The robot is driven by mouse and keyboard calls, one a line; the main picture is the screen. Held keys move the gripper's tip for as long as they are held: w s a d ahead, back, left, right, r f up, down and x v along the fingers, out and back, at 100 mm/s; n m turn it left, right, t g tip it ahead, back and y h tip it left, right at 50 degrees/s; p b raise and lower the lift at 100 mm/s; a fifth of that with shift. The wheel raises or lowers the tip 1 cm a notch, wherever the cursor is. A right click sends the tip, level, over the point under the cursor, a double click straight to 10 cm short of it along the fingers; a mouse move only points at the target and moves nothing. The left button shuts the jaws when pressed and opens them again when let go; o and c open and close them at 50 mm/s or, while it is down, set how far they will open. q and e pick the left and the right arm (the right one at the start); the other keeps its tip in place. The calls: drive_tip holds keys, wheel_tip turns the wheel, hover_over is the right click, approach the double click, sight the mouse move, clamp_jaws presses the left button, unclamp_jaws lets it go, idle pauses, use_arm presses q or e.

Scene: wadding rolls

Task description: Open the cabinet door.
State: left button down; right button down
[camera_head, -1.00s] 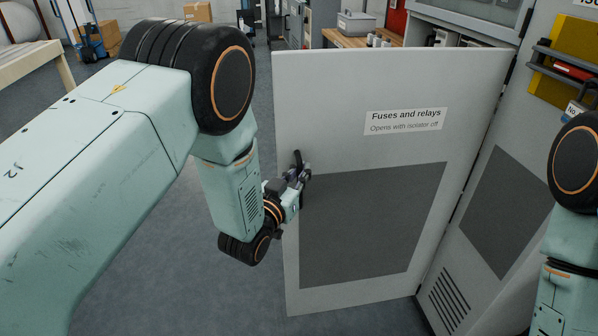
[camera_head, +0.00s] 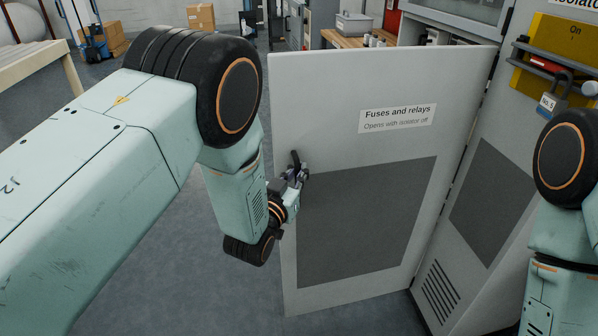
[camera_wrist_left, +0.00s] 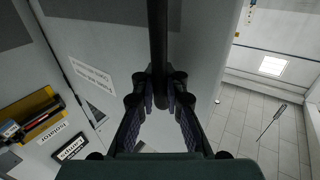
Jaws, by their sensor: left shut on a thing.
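The cabinet door (camera_head: 335,110) is light grey with a dark panel and a label reading "Fuses and relays". It stands swung wide out from the cabinet (camera_head: 478,200), hinged on its right side. My left gripper (camera_head: 297,172) is at the door's left edge, shut on the dark handle (camera_head: 294,158). In the left wrist view the handle (camera_wrist_left: 157,35) is a dark bar running between the fingertips (camera_wrist_left: 158,88). The door face (camera_wrist_left: 85,55) fills the left of that view. My right arm shows at the right edge of the head view; its gripper is out of frame.
A yellow isolator box (camera_head: 556,58) marked "On", with a padlock (camera_head: 547,104), is on the cabinet at right. A workbench (camera_head: 345,40) is behind the door. A wooden table (camera_head: 35,62) stands far left. Grey floor left of the door is clear.

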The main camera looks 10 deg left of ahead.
use_arm(q)
drive_tip(key=shift+a+f, duration=0.2)
drive_tip(key=shift+a, duration=0.15)
drive_tip(key=c, duration=1.5)
unclamp_jaws()
drive_tip(key=shift+r, duration=0.1)
drive_tip(key=shift+o, duration=0.5)
drive_tip(key=shift+d, duration=0.2)
drive_tip(key=v, duration=1.2)
drive_tip(key=shift+r, duration=0.1)
